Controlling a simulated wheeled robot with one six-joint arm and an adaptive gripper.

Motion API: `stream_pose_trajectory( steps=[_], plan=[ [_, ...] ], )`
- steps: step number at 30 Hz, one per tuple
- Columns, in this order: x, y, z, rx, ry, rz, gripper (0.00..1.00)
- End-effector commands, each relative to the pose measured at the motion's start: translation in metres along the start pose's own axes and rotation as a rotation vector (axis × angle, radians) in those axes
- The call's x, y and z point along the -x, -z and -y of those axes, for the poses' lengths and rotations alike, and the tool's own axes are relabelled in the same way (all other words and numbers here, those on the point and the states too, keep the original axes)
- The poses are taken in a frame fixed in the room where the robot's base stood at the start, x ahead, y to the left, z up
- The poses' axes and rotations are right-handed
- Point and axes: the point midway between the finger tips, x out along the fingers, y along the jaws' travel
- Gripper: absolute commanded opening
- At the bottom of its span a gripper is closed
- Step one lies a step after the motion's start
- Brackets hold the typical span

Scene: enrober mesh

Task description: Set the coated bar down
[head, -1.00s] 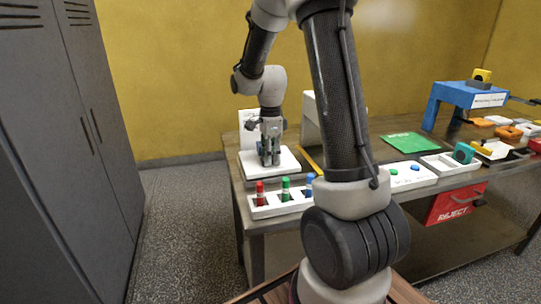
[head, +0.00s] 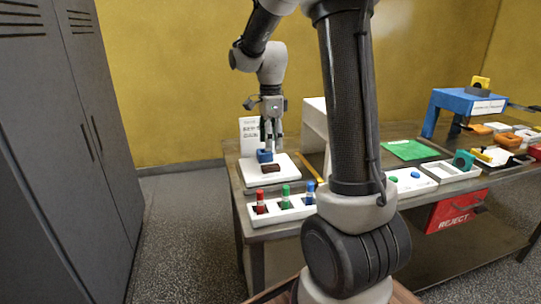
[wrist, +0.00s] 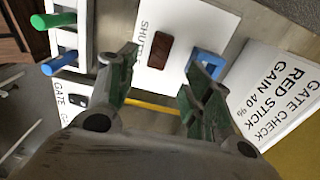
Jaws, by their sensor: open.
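The coated bar (head: 271,168) is a small dark brown block lying on a white plate (head: 289,173) at the left end of the table. A small blue block-like piece (head: 264,156) is just behind it. My gripper (head: 270,143) is above the plate, pointing down, open and empty. In the wrist view the brown bar (wrist: 159,51) lies apart from the fingertips, and the blue piece (wrist: 207,65) is partly hidden by one finger of my gripper (wrist: 160,78). The plate (wrist: 180,25) has printed letters, partly cut off.
A white rack (head: 290,213) with red, green and blue sticks stands in front of the plate. A sign (head: 249,130) stands behind it; a white upright housing (head: 314,122) and yellow strip are to its right. A green mat (head: 408,150), trays and a blue stand (head: 462,100) lie farther right.

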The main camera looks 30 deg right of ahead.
Motion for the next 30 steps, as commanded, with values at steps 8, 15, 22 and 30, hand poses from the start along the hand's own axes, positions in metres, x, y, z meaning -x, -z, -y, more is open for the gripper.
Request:
stream_pose_trajectory(
  steps=[8,15,22,30],
  plan=[
    [0.037,0.0,-0.002,0.014,0.004,0.001,0.5],
    [0.081,-0.001,-0.067,0.466,0.106,-0.004,0.5],
    [0.1,0.006,-0.174,1.229,0.259,-0.1,0.5],
    [0.085,0.015,-0.237,1.76,0.342,-0.239,0.5]
  ],
)
